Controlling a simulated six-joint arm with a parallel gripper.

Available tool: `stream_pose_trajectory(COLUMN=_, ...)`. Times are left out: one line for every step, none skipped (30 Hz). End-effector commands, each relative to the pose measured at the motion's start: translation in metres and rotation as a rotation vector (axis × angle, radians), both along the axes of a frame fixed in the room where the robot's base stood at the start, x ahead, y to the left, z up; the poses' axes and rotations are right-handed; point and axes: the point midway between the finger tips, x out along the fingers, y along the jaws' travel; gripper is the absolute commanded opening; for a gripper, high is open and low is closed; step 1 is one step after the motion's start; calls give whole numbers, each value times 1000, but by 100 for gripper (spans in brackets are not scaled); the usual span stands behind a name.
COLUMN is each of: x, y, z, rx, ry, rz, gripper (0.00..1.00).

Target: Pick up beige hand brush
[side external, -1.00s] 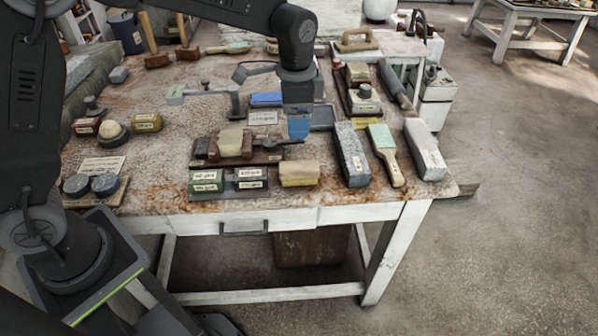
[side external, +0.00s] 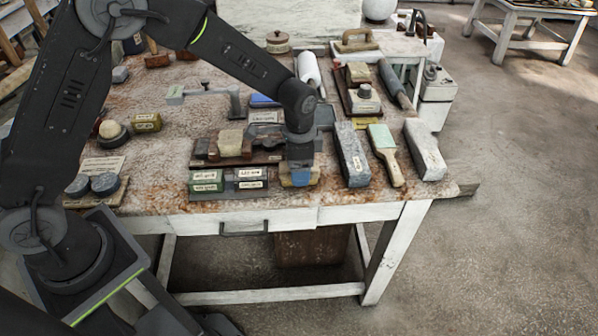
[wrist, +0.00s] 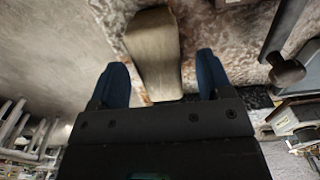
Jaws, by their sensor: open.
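The beige hand brush (side external: 315,174), a pale yellowish block, lies near the table's front edge and is mostly hidden by my gripper in the side external view. In the wrist view a long beige body (wrist: 153,50), seemingly the same brush, lies between and beyond the two blue fingertips. My gripper (side external: 300,178) points down at the brush; in the wrist view my gripper (wrist: 161,75) is open, with a finger on either side of the brush's line. I cannot tell whether the fingers touch it.
Left of the brush are labelled small blocks (side external: 207,181) and a dark wooden plane-like tool (side external: 230,145). To the right stand a long grey block (side external: 352,155), a green-topped brush with a wooden handle (side external: 385,155) and a pale stone block (side external: 425,150). The table's front edge is close.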

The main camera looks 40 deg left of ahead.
Motion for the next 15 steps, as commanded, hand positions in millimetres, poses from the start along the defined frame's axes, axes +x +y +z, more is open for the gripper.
stream_pose_trajectory(x=0, y=0, z=-6, rx=1, ry=2, rz=0, gripper=72)
stream_pose_trajectory(x=0, y=0, z=-8, rx=0, ry=1, rz=0, gripper=72)
stream_pose_trajectory(x=0, y=0, z=-9, rx=0, ry=0, rz=0, gripper=72)
stream_pose_trajectory(x=0, y=0, z=-10, rx=0, ry=0, rz=0, gripper=72)
stream_pose_trajectory(x=0, y=0, z=-11, rx=0, ry=-1, rz=0, gripper=72)
stream_pose_trajectory(x=0, y=0, z=-11, rx=0, ry=-1, rz=0, gripper=72)
stream_pose_trajectory(x=0, y=0, z=-11, rx=0, ry=-1, rz=0, gripper=72)
stream_pose_trajectory(x=0, y=0, z=-11, rx=0, ry=-1, rz=0, gripper=72)
stream_pose_trajectory(x=0, y=0, z=-11, rx=0, ry=-1, rz=0, gripper=72)
stream_pose_trajectory(x=0, y=0, z=-10, rx=0, ry=-1, rz=0, gripper=72)
stream_pose_trajectory(x=0, y=0, z=-10, rx=0, ry=-1, rz=0, gripper=70)
stream_pose_trajectory(x=0, y=0, z=-10, rx=0, ry=-1, rz=0, gripper=67)
stream_pose_trajectory(x=0, y=0, z=-10, rx=0, ry=-1, rz=0, gripper=64)
stream_pose_trajectory(x=0, y=0, z=-10, rx=0, ry=-1, rz=0, gripper=61)
stream_pose_trajectory(x=0, y=0, z=-10, rx=0, ry=-1, rz=0, gripper=57)
